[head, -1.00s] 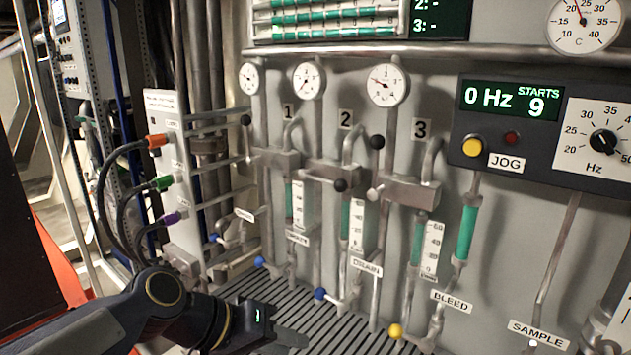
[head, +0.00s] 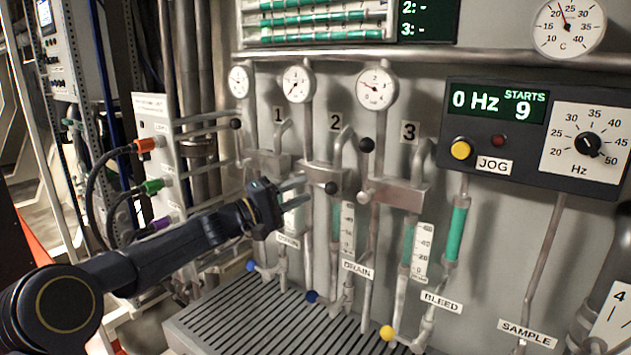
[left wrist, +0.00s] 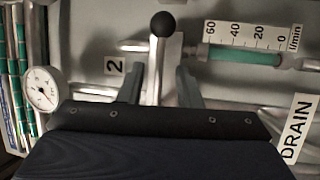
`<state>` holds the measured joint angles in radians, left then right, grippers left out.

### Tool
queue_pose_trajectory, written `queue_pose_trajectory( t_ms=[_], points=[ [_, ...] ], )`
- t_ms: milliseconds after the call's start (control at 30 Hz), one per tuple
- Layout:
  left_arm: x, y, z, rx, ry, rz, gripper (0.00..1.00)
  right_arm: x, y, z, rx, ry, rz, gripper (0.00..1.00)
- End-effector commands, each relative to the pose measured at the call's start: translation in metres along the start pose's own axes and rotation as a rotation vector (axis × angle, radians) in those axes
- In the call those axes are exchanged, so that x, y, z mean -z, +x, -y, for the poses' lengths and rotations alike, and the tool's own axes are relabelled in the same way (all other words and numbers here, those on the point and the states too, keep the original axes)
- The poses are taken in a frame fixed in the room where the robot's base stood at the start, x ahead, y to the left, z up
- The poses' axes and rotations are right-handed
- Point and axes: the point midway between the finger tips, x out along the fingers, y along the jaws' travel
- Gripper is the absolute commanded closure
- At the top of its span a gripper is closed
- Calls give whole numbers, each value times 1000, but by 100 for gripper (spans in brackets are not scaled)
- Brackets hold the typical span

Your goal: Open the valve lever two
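Valve two has a silver body (head: 322,176) under the label 2 (head: 335,123). Its lever ends in a black ball (head: 331,188), which also shows in the left wrist view (left wrist: 163,24). My left gripper (head: 305,190) reaches in from the left, just left of the ball. In the left wrist view its two fingers (left wrist: 160,88) are apart, one on each side of the lever's silver shaft (left wrist: 154,72). I cannot tell whether they touch it. The gripper partly hides valve one's lower pipe. My right gripper is not in view.
Valve one (head: 268,163) is to the left and valve three (head: 395,193) to the right, its black ball (head: 367,145) raised. Blue and yellow (head: 387,333) knobs sit low by the slatted tray (head: 215,335). A JOG control box (head: 540,135) is at right.

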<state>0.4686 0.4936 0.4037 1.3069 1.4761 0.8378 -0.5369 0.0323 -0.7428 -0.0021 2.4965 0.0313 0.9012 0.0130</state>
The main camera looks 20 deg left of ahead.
Motion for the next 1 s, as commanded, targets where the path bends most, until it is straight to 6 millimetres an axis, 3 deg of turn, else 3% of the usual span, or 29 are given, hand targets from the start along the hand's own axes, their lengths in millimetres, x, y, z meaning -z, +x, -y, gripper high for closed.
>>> queue_pose_trajectory(
  t_ms=[100, 300, 633, 900, 1000],
  points=[
    [-1, 22, -4, 0, -2, 4, 69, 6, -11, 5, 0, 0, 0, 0],
    [0, 44, -2, 0, 0, 2, 69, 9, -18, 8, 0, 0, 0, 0],
    [-1, 49, 0, 2, 1, 1, 69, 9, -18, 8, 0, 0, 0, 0],
    [-1, 49, 0, 2, 0, 2, 100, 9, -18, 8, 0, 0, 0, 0],
    [-1, 49, 0, 2, 0, 2, 100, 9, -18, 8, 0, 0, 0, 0]
  ],
)
